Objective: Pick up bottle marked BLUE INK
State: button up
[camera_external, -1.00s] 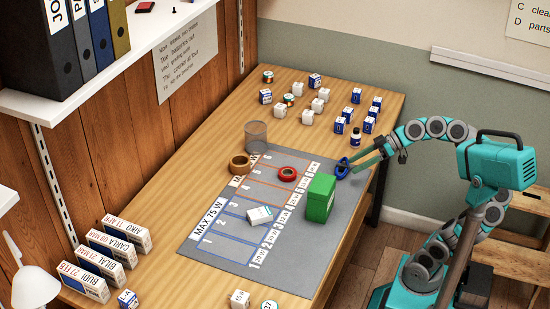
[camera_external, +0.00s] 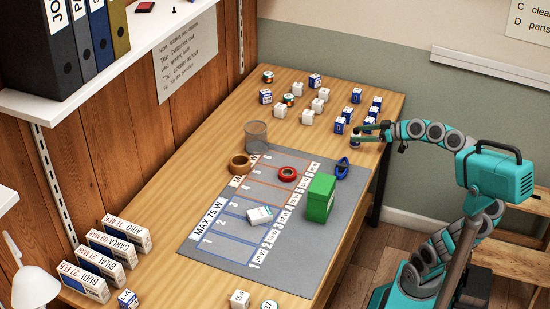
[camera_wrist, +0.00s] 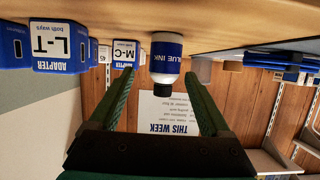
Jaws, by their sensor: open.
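The bottle marked BLUE INK (camera_wrist: 166,58) is white with a blue label and a black cap. My gripper (camera_wrist: 160,88) is open, one finger on each side of the bottle's cap end, with visible gaps. In the external view my gripper (camera_external: 364,133) is at the right edge of the table, level with the bottle, which its fingers partly hide. I cannot tell there how far the fingers reach around it.
Blue and white adapter boxes (camera_wrist: 55,45) stand close beside the bottle. A blue object (camera_external: 342,168), a green box (camera_external: 320,198) and a red tape roll (camera_external: 287,173) lie on or by the grey mat (camera_external: 215,250). Several small boxes stand at the table's back.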

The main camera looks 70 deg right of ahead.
aim_at(347, 144)
jog(key=shift+a+f+x, duration=0.15)
jog(key=shift+x, duration=1.25)
jog(key=shift+a+f+x, duration=0.1)
jog(key=shift+x, duration=1.25)
jog(key=shift+s, duration=0.1)
jog(key=shift+c, duration=0.3)
grip_shut()
